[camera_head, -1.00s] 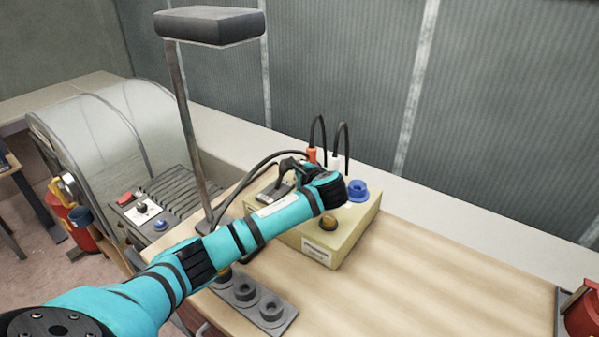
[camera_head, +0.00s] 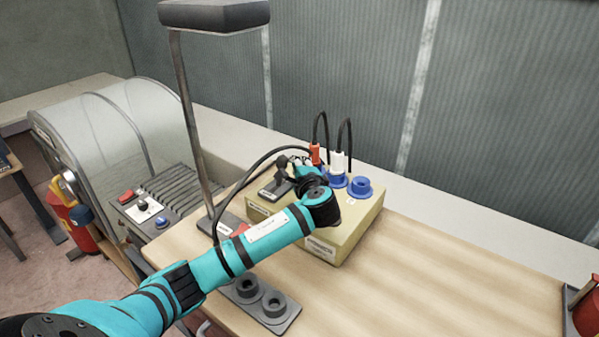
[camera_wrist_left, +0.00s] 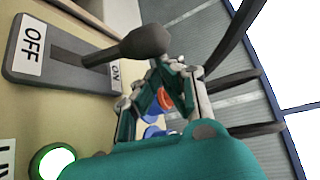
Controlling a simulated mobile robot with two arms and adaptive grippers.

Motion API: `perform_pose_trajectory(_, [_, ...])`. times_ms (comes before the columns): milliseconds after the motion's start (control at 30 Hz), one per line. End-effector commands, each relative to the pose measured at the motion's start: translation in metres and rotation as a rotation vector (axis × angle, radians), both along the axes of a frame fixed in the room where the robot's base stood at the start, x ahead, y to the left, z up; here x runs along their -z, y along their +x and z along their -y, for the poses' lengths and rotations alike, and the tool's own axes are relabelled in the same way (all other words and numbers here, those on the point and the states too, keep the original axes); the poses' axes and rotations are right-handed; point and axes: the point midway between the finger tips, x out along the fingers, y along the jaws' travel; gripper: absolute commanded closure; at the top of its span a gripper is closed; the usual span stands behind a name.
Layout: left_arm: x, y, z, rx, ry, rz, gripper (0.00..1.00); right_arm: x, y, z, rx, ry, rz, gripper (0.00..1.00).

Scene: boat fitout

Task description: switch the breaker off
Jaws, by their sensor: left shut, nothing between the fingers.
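The breaker is a dark plate with a black knobbed lever (camera_head: 282,166) on top of the yellow box (camera_head: 350,235). In the left wrist view the plate has an OFF label (camera_wrist_left: 31,44) at its left end and an ON label (camera_wrist_left: 116,74) at its right end. The lever (camera_wrist_left: 140,44) stands out of the slot and leans toward the ON side. My left gripper (camera_head: 301,166) is shut and empty, just right of the lever on its ON side. Its fingers (camera_wrist_left: 178,68) are close to the knob; I cannot tell if they touch it.
Orange (camera_head: 315,154) and white (camera_head: 338,161) plugs with black cables stand behind my gripper. A blue socket (camera_head: 360,187) sits to their right. A lamp post (camera_head: 190,120) rises at left.

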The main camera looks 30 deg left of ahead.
Motion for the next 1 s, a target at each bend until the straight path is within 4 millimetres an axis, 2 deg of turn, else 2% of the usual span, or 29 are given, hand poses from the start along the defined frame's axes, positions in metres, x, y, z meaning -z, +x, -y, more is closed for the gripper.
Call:
perform_pose_trajectory(33, [0.007, -0.004, -0.001, -0.001, -0.004, 0.046, 1.00, 0.013, 0.000, 0.001, -0.001, -0.001, 0.000, 1.00])
perform_pose_trajectory(200, [0.002, -0.015, -0.002, -0.002, -0.017, 0.208, 1.00, 0.035, 0.000, 0.003, -0.002, -0.003, 0.000, 1.00])
perform_pose_trajectory(400, [-0.005, -0.029, -0.003, -0.001, -0.031, 0.371, 1.00, 0.051, 0.000, 0.004, -0.003, -0.005, -0.001, 1.00])
perform_pose_trajectory(1000, [-0.005, -0.061, -0.005, -0.001, -0.030, 0.361, 1.00, 0.047, 0.000, 0.004, -0.003, -0.005, -0.001, 1.00])
